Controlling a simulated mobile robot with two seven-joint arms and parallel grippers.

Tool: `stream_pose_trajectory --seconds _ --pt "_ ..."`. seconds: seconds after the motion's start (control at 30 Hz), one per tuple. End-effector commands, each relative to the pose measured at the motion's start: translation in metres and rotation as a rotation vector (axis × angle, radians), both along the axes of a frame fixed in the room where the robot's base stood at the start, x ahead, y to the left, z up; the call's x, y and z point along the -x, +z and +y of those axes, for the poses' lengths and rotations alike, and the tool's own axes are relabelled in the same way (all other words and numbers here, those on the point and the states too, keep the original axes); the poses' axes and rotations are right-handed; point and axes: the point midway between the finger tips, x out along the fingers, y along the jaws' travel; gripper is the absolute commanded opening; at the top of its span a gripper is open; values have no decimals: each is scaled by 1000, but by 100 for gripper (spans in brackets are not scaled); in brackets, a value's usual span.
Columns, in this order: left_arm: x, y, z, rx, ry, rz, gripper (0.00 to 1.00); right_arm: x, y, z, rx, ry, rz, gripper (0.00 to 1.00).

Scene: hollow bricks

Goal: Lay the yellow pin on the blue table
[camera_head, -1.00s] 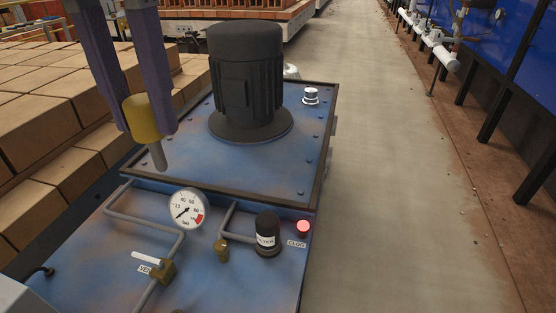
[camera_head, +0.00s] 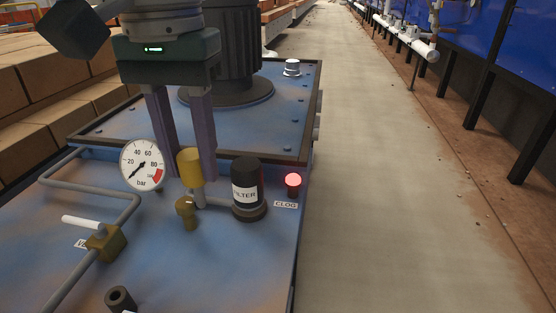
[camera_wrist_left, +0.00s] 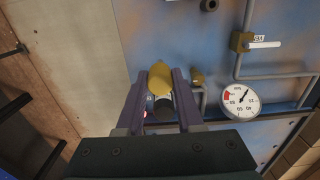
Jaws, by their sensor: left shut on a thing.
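The yellow pin (camera_head: 190,166) has a thick yellow head and a thinner grey shank pointing down. My left gripper (camera_head: 188,172) is shut on its head and holds it upright over the blue table (camera_head: 245,270), between the gauge and the black filter. The gap below the shank is hard to judge. In the left wrist view the yellow head (camera_wrist_left: 160,78) sits between the two purple fingers, and the blue surface (camera_wrist_left: 165,35) lies beyond. My right gripper is not in view.
A pressure gauge (camera_head: 142,164), a black filter (camera_head: 246,190), a red lamp (camera_head: 293,182), pipes and a brass valve (camera_head: 106,243) stand on the blue surface. A black motor (camera_head: 240,60) stands behind on a raised plate. The front right of the blue surface is bare.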

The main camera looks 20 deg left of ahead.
Motion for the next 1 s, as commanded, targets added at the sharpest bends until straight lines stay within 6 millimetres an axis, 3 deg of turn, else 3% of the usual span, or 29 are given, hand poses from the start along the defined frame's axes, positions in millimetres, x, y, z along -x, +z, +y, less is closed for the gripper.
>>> stream_pose_trajectory --seconds 0.03,0.1,0.33,0.63,0.83,1.0 --pt "1 -22 1 -2 1 6 0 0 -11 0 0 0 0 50" --pt "2 -44 1 -2 0 7 0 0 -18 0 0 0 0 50" --pt "1 -103 0 -2 0 3 0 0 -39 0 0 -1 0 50" --pt "0 -130 0 -1 -1 0 0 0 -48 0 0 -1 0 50" --pt "1 -162 0 -2 -1 1 0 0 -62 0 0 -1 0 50" --pt "0 -165 0 -1 -2 0 0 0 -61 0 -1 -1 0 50"
